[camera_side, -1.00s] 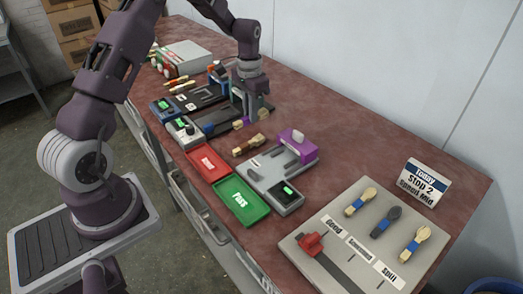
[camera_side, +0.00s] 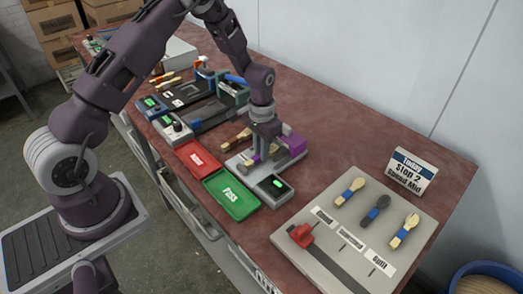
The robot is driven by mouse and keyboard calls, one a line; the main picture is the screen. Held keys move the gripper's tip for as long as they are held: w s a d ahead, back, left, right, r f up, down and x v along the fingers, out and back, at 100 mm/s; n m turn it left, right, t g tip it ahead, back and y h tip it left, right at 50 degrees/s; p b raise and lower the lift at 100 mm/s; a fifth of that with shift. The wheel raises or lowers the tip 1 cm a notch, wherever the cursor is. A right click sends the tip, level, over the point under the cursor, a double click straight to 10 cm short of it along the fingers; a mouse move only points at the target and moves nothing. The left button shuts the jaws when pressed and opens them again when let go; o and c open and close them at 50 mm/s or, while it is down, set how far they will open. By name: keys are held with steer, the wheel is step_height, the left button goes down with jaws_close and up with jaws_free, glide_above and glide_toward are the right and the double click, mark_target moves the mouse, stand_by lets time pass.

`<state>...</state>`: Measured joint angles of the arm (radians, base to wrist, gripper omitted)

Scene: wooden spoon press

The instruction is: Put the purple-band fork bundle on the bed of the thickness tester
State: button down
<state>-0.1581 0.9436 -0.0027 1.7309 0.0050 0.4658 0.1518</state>
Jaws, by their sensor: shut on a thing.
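My gripper (camera_side: 264,156) is shut on the purple-band fork bundle (camera_side: 256,158), pointing straight down over the thickness tester. Only part of the bundle shows beside the fingers, with a bit of purple band. The thickness tester (camera_side: 243,167) is a grey flat unit with a purple head (camera_side: 295,142) at its far right and a lit green display (camera_side: 277,186) at its near end. The bundle is over the tester's bed, very low; I cannot tell whether it touches. My fingers hide much of the bed.
Another wooden bundle (camera_side: 237,139) lies just behind the tester. A red tray (camera_side: 197,158) and a green Pass tray (camera_side: 231,194) sit at its left. A grey board (camera_side: 335,230) with several utensil bundles and a sign (camera_side: 412,172) stand at the right. Open tabletop lies behind.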

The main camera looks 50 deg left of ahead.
steer(key=shift+f, duration=0.1)
steer(key=c, duration=1.4)
jaws_free()
steer(key=shift+c, duration=0.2)
step_height(320, 180, up, 12)
steer(key=s+d+r+t, duration=0.1)
steer(key=s+d+r, duration=0.1)
steer(key=s+r, duration=0.35)
steer(key=s+d+r+t, duration=0.1)
steer(key=s+d+r, duration=0.15)
steer(key=r, duration=0.65)
steer(key=s+d+r+t, duration=0.1)
steer(key=s+r, duration=0.1)
steer(key=s, duration=0.8)
steer(key=s+d+r+t, duration=0.1)
steer(key=s+r+t, duration=0.1)
steer(key=s, duration=0.7)
steer(key=shift+s+t, duration=0.3)
steer(key=shift+s, duration=0.1)
steer(key=shift+r, duration=0.1)
